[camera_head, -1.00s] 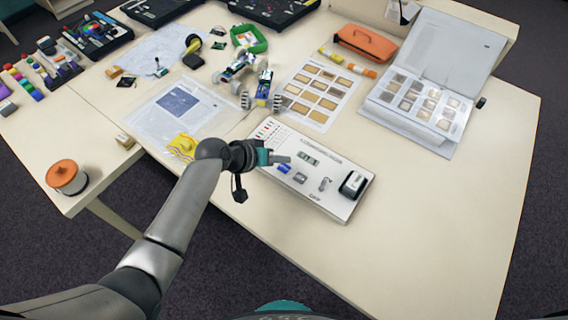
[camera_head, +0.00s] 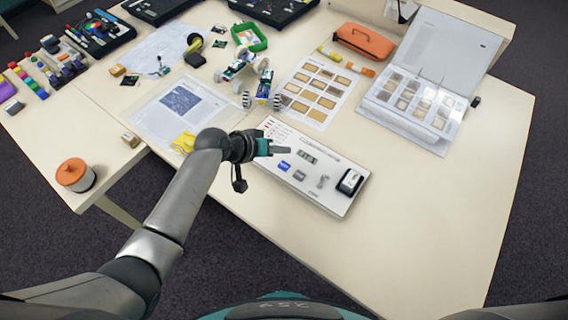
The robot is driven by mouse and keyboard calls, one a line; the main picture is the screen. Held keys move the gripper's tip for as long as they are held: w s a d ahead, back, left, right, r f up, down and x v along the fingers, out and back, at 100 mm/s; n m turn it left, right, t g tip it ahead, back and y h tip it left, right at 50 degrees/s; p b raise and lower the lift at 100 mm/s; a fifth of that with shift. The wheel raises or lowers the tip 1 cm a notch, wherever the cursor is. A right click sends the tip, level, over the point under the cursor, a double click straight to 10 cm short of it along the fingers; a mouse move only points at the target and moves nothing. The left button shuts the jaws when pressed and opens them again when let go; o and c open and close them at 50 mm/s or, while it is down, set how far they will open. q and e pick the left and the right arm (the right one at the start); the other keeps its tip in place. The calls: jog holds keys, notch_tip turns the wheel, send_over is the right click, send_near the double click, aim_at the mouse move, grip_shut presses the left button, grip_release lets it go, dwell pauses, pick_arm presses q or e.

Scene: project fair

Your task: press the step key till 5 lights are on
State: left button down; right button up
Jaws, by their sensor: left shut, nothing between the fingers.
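The white control panel (camera_head: 330,197) lies near the front edge of the table. It bears a blue key (camera_head: 284,166), a grey key (camera_head: 300,175), a small display (camera_head: 306,157), a small metal lever (camera_head: 322,181) and a black switch block (camera_head: 350,182). Small red marks or lights (camera_head: 270,126) sit at its upper left; how many are lit is too small to tell. My left gripper (camera_head: 284,151) is shut and empty, with its tips just above the blue key in the picture. It covers part of the panel's left side. Contact with the panel does not show. My right gripper is not in view.
Behind the panel are a wheeled model vehicle (camera_head: 262,92), a sample sheet (camera_head: 330,76) and an open binder (camera_head: 451,127). An orange case (camera_head: 365,42) lies further back. The table right of the panel is clear.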

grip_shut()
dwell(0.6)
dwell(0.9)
